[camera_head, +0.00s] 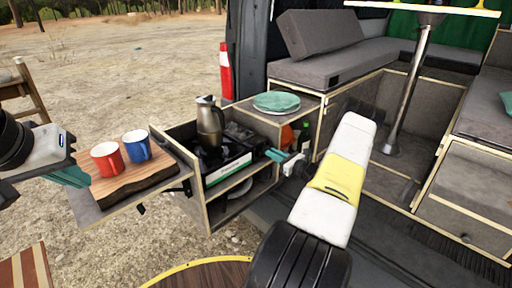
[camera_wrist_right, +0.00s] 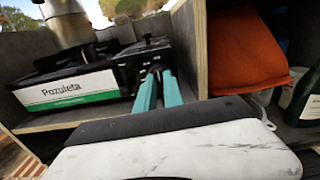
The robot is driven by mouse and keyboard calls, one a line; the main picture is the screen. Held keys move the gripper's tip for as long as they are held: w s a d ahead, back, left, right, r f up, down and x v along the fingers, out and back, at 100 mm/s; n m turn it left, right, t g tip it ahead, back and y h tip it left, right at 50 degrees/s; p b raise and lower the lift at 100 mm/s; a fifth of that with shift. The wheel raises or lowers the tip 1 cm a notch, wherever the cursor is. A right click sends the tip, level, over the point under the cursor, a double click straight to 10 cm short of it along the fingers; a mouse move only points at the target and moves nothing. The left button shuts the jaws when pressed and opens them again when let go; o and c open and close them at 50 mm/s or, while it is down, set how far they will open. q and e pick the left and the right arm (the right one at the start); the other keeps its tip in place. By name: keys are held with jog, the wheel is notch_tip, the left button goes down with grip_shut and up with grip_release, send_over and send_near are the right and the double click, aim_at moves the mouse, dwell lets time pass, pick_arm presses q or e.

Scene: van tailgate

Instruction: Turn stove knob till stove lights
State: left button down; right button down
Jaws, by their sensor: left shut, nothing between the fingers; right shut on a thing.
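The portable stove (camera_head: 228,170) stands in the upper bay of the pull-out wooden cabinet, with a metal pot (camera_head: 210,122) on it. The stove's white and green front (camera_wrist_right: 68,90) also shows in the right wrist view. My right gripper (camera_head: 272,154) reaches the right end of the stove front. Its teal fingers (camera_wrist_right: 158,88) are shut on the stove knob, which they hide almost wholly. No flame is visible; the pot covers much of the burner. My left gripper (camera_head: 78,178) is shut and empty, beside the wooden board at the left.
A red mug (camera_head: 107,159) and a blue mug (camera_head: 136,146) stand on the wooden board (camera_head: 135,180) on the side shelf. Plates with a green cloth (camera_head: 276,102) lie on the cabinet top. An orange item (camera_wrist_right: 245,52) and bottle (camera_wrist_right: 303,100) stand right of the fingers.

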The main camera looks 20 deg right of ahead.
jog(key=n, duration=2.3)
jog(key=shift+s+a+f+n, duration=0.1)
jog(key=shift+f+n, duration=0.2)
jog(key=shift+f, duration=0.05)
dwell(0.4)
jog(key=c, duration=1.5)
grip_release()
jog(key=shift+o, duration=0.2)
jog(key=v, duration=0.7)
jog(key=shift+s, duration=0.35)
